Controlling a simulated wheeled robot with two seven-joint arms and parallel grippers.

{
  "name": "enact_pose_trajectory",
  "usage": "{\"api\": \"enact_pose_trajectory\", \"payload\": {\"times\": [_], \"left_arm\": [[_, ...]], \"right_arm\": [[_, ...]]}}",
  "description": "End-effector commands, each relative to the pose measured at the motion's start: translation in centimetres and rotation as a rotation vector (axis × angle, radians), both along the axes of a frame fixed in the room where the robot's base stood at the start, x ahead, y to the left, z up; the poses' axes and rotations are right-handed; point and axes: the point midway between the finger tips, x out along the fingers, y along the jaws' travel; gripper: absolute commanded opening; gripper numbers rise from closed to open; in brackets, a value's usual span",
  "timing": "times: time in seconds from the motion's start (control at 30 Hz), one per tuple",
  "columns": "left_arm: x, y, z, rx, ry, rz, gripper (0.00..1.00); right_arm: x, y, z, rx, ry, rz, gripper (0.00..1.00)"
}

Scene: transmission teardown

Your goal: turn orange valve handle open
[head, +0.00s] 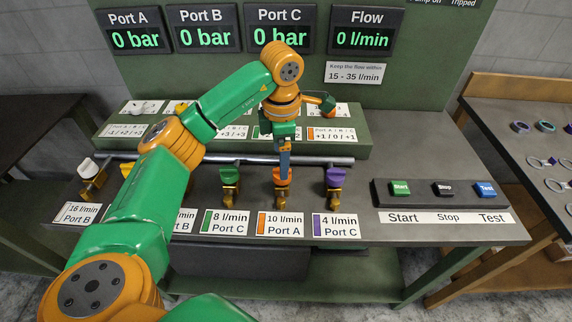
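The orange valve handle (282,174) is on the pipe along the bench, above the card reading 10 l/min Port A (280,224). Its brass body (281,198) shows below it. My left arm reaches in from the lower left, and its gripper (284,164) points down right at the orange handle. The fingers overlap the handle's top in this view, so I cannot tell whether they touch or grip it. The handle's exact angle is partly hidden by them. My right gripper is not in view.
A green valve (230,174) and a purple valve (334,178) flank the orange one closely. A button box (442,203) stands right. The Flow display (362,38) reads 0 l/min.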

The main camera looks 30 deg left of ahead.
Motion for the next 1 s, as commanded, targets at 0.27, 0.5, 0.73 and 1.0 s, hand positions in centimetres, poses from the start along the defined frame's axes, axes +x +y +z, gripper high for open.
{"api": "enact_pose_trajectory", "payload": {"times": [0.27,0.5,0.73,1.0], "left_arm": [[0.2,0.1,-4.5,-0.004,0.0,-0.002,0.86],[0.3,0.1,-4.9,-0.006,-0.002,-0.003,0.86],[0.3,0.0,-4.9,-0.007,-0.002,-0.005,0.29],[0.3,0.0,-4.9,-0.007,-0.001,0.004,0.0]], "right_arm": [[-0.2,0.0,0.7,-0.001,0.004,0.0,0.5],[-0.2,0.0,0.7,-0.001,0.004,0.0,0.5],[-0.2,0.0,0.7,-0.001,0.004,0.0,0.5],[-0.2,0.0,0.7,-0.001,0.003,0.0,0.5]]}}
